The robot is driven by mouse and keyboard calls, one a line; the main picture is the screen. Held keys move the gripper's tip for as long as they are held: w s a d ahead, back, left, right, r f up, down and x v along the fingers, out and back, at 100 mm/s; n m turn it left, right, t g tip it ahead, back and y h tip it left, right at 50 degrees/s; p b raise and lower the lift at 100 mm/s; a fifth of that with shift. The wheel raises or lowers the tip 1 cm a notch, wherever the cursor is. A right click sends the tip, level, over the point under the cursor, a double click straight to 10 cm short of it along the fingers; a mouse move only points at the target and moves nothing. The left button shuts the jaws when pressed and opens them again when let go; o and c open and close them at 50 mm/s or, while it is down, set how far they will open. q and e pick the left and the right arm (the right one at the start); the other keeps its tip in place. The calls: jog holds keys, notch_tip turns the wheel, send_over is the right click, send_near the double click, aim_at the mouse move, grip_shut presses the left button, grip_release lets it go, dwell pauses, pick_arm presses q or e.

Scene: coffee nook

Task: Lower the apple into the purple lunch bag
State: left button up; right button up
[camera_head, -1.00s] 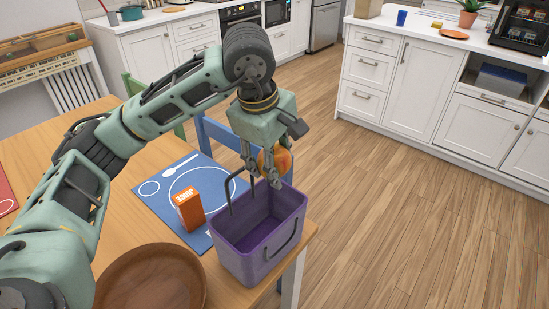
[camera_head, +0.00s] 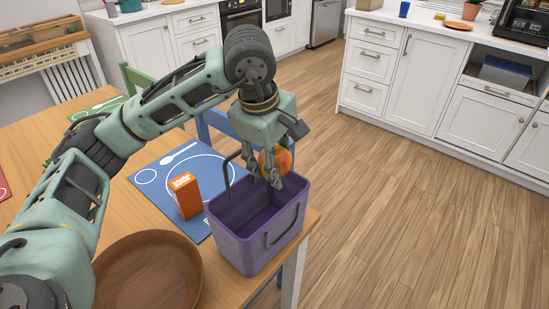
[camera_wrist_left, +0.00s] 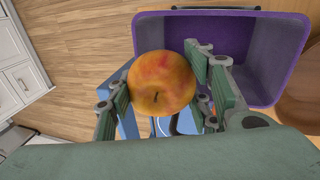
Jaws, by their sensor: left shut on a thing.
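The apple (camera_head: 277,161) is red and orange, and my left gripper (camera_head: 273,178) is shut on it. In the left wrist view the apple (camera_wrist_left: 161,83) sits between the two fingers (camera_wrist_left: 163,100). The gripper points down over the back part of the purple lunch bag (camera_head: 259,240), around rim height. The bag is open at the top and stands upright at the table's corner. The bag (camera_wrist_left: 270,60) also shows in the left wrist view, with the apple overlapping its edge. No contents show in the bag. My right gripper is not in view.
An orange juice box (camera_head: 186,195) stands on a blue placemat (camera_head: 157,200) left of the bag. A brown wooden bowl (camera_head: 150,270) sits in front. A blue chair (camera_head: 215,122) is behind.

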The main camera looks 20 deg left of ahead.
pick_arm(q)
jog(key=shift+f+b, duration=1.1)
jog(key=shift+f, duration=0.35)
jog(key=shift+f+b, duration=0.35)
jog(key=shift+f, duration=0.2)
jog(key=shift+f, duration=0.15)
jog(key=shift+f+b, duration=0.25)
jog(key=shift+b, duration=0.2)
jog(key=shift+f, duration=0.1)
